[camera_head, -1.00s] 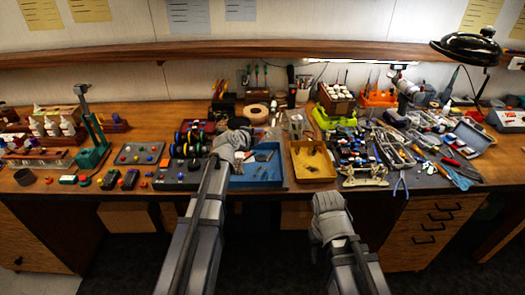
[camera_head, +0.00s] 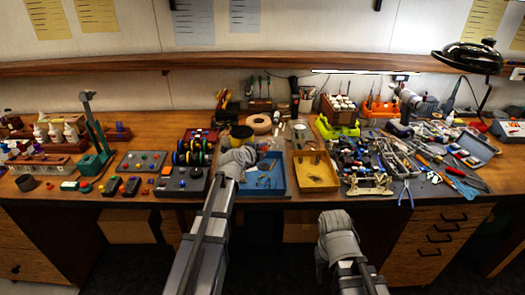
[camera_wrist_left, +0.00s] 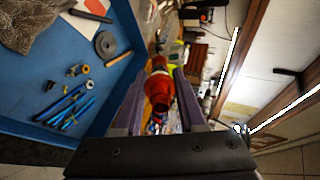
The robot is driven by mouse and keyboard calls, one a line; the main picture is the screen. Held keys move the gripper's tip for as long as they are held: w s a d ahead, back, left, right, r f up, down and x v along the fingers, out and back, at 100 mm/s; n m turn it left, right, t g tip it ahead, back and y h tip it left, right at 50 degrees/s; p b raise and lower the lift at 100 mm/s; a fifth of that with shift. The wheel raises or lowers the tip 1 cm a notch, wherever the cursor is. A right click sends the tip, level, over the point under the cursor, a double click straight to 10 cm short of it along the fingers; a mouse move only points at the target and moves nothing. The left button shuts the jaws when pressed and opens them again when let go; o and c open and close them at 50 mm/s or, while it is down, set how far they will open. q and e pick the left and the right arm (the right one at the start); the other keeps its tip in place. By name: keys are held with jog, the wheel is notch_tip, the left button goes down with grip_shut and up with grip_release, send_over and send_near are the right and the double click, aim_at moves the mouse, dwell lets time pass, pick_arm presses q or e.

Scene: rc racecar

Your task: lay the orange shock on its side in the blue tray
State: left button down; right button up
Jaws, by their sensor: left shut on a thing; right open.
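The orange shock (camera_wrist_left: 158,88) is between the fingers of my left gripper in the left wrist view, its round end facing the camera. My left gripper (camera_wrist_left: 155,100) is shut on it. In the head view my left gripper (camera_head: 243,158) is at the left part of the blue tray (camera_head: 262,195), and its wrist hides the shock. The blue tray (camera_wrist_left: 40,132) fills the left of the wrist view, beside the gripper. I cannot tell the shock's height over it. My right gripper (camera_head: 338,225) is open in front of the bench, its fingers hardly visible.
The blue tray holds small bolts (camera_wrist_left: 85,69), a dark ring (camera_wrist_left: 106,45), blue rods (camera_wrist_left: 72,110) and grey mesh (camera_wrist_left: 35,22). A yellow tray (camera_head: 317,184) stands right of it. A dark box with wheels (camera_head: 190,160) stands to the left. Tools crowd the bench's right side.

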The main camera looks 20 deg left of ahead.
pick_arm(q)
notch_tip(320, 180, down, 8)
jog(key=b, duration=0.6)
jog(key=shift+r+b, duration=0.2)
jog(key=shift+b, duration=0.2)
jog(key=shift+c, duration=2)
grip_release()
jog(key=p+v, duration=0.3)
jog(key=v, duration=0.5)
jog(key=shift+w, duration=0.1)
